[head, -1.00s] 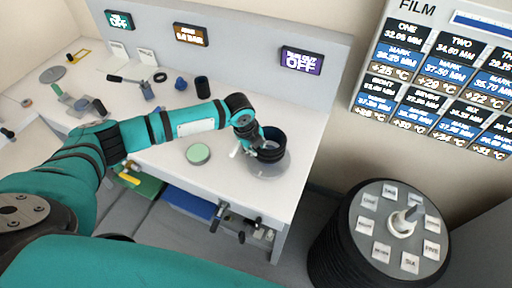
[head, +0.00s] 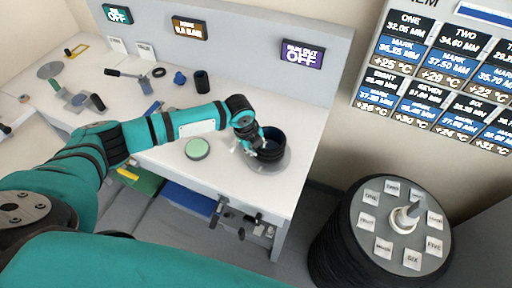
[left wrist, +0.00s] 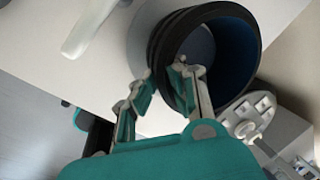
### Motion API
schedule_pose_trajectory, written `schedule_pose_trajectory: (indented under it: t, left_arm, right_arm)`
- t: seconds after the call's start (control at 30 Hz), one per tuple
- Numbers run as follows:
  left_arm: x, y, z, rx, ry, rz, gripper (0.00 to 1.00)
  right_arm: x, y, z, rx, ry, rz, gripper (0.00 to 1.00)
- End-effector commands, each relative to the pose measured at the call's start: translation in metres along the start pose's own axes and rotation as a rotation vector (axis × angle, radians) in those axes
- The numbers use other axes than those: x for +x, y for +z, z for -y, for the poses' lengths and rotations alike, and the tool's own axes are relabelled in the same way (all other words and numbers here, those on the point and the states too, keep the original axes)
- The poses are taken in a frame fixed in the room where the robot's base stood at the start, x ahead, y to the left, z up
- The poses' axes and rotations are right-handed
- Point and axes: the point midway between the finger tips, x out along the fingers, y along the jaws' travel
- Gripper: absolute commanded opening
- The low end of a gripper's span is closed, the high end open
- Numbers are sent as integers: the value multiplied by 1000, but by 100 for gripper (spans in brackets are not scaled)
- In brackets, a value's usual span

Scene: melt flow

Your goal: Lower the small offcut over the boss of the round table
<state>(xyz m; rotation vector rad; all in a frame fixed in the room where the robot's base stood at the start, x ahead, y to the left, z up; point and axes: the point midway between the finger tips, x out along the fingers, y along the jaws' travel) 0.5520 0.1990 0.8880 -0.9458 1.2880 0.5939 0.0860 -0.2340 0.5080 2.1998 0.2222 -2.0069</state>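A dark ring with a blue inside (head: 270,147), which I take for the small offcut, is at the right end of the bench. A grey round plate (head: 283,163), seemingly the round table, lies under it. My left gripper (head: 258,146) is at the ring's left side. In the left wrist view, the fingers (left wrist: 165,72) stand either side of the ring's wall (left wrist: 160,40), seemingly shut on it. The boss is hidden, and I cannot tell whether the ring touches the plate. My right gripper is not in view.
A pale green disc (head: 197,149) lies left of the plate. A dark cup (head: 201,82) and a blue piece (head: 179,78) stand farther back. A black drum with numbered labels (head: 385,245) stands right of the bench. Bare bench top lies behind the ring.

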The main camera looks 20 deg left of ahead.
Motion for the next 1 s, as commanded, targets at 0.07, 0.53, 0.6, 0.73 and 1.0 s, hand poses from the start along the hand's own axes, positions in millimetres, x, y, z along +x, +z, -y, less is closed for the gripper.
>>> schedule_pose_trajectory:
  t: [0.07, 0.53, 0.6, 0.73, 1.0]
  left_arm:
    - [3, 0, -1, 0, -1, 0, 0]
    - [8, 0, -2, 0, 0, 0, 33]
    - [8, 0, -2, 0, 0, 0, 33]
    - [9, 0, -3, 0, 1, 0, 33]
    - [-19, 0, -2, 0, -2, 0, 33]
  right_arm:
    - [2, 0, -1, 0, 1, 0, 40]
    - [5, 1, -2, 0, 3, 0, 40]
    - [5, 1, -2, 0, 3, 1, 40]
    - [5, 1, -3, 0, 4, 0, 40]
    - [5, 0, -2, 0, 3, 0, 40]
